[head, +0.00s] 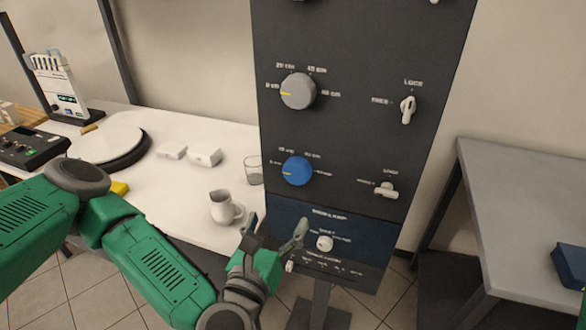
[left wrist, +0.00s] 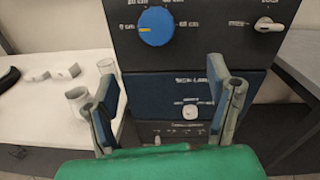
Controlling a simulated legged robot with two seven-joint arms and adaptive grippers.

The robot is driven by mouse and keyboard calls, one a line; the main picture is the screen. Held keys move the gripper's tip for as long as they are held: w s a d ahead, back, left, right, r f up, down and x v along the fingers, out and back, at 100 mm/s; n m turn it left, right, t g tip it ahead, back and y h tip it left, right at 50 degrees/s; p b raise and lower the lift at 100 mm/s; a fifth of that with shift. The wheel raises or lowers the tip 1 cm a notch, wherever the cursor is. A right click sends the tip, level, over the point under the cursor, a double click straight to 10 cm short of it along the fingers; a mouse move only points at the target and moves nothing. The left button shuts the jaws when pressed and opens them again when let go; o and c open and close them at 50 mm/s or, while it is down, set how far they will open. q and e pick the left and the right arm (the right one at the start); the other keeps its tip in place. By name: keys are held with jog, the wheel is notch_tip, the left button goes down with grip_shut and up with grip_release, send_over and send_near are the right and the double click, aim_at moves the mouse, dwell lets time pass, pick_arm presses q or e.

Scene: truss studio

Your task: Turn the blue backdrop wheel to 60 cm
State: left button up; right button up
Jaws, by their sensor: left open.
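The blue wheel (head: 297,171) is a round knob on the dark upright panel (head: 345,130), with a yellow pointer mark on its left side in the head view. Small white labels sit around it, too small to read surely. In the left wrist view the blue wheel (left wrist: 156,26) is above and left of the fingers. My left gripper (head: 274,232) is open and empty, below the blue wheel and in front of the panel's lower section. Its two fingers (left wrist: 165,100) stand wide apart in the wrist view. My right gripper is not in view.
A grey wheel (head: 298,91) sits above the blue one. White lock levers (head: 386,190) are to the right. A white jug (head: 225,207) and a glass (head: 253,170) stand on the white table left of the panel. A grey table (head: 530,190) is at right.

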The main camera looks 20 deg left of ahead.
aim_at(296, 177)
pick_arm(q)
jog(key=shift+n, duration=0.3)
jog(key=w+p, duration=0.1)
jog(key=w, duration=0.8)
jog(key=w+p, duration=0.1)
jog(key=w, duration=0.4)
jog(key=shift+a+r+p, duration=0.15)
jog(key=shift+a+p, duration=0.15)
jog(key=shift+c, duration=0.4)
jog(key=c, duration=1.1)
